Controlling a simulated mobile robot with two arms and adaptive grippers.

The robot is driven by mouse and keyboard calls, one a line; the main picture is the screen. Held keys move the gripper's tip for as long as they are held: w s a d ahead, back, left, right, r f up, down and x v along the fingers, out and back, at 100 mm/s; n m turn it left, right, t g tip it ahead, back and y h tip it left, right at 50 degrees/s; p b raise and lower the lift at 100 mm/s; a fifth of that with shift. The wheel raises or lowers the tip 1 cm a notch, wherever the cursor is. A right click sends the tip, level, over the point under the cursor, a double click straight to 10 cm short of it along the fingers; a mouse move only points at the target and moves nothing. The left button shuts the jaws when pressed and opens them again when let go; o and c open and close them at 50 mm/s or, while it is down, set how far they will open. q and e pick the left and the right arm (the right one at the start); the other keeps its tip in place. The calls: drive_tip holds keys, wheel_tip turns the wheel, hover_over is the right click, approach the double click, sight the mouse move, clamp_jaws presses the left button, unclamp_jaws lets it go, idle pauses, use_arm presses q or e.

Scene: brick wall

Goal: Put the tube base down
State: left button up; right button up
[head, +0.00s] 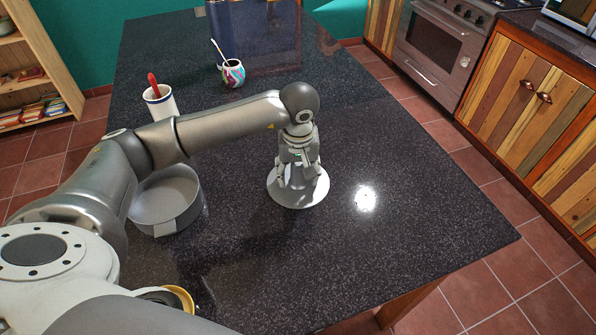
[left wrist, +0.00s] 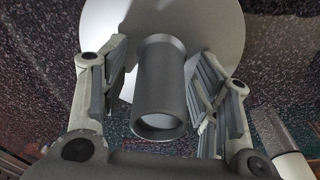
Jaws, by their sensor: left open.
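The tube base is a round pale disc (head: 313,192) with a grey upright tube. In the head view the disc rests flat on the dark table (head: 400,200), and the tube is mostly hidden by my left gripper (head: 298,170). In the left wrist view the grey tube (left wrist: 160,85) stands between my left gripper's two fingers (left wrist: 160,80), with the pale disc (left wrist: 205,22) beyond it. The fingers are open, one on each side of the tube, with a visible gap on both sides. My right gripper is not in view.
A grey round container (head: 165,203) stands left of the tube base, under my left arm. A white cup (head: 161,105) with a red-handled item and a patterned cup (head: 233,74) with a straw stand farther back. The table is clear to the right of the disc.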

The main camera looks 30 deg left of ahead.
use_arm(q)
drive_tip(key=shift+r, duration=0.5)
drive_tip(key=r+b, duration=0.1)
drive_tip(key=r, duration=0.2)
drive_tip(key=r+b, duration=0.1)
drive_tip(key=r, duration=0.2)
drive_tip(key=s+r+b, duration=0.1)
drive_tip(key=r, duration=0.2)
drive_tip(key=shift+d+r, duration=0.4)
drive_tip(key=shift+s+r, duration=0.1)
drive_tip(key=shift+r, duration=0.6)
